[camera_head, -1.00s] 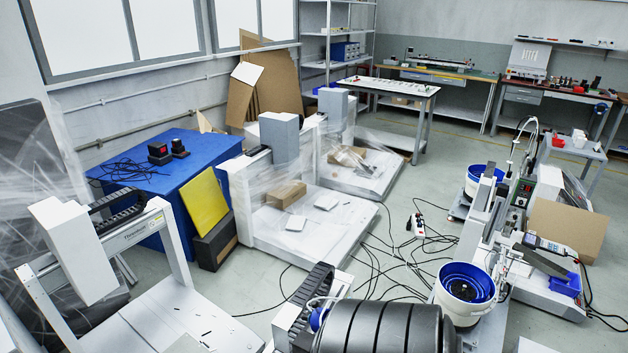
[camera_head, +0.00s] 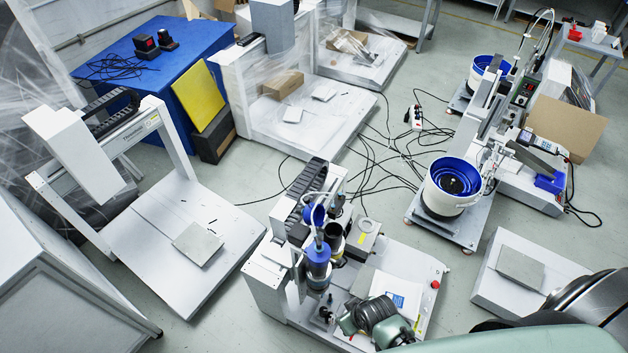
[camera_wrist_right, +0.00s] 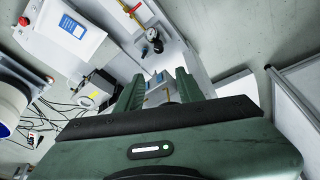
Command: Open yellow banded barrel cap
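A dark upright cylinder (camera_head: 334,238), with a bit of yellow low on its side, stands beside a blue-topped cylinder (camera_head: 318,258) on the gantry machine (camera_head: 270,290). It may be the yellow banded barrel; its cap is too small to make out. A green and black part of my arm (camera_head: 372,318) shows low in the head view, over the machine's front, with its fingers not clear there. In the right wrist view my right gripper (camera_wrist_right: 160,92) has its two green fingers apart, with blue and yellow machine parts beyond them. No hold on a cap shows. My left gripper is not in view.
A white and blue sheet (camera_head: 397,294) and a red button (camera_head: 435,284) are on the machine. A blue bowl feeder (camera_head: 452,186) stands behind to the right. Black cables (camera_head: 385,150) lie on the floor. A second gantry (camera_head: 150,240) stands left.

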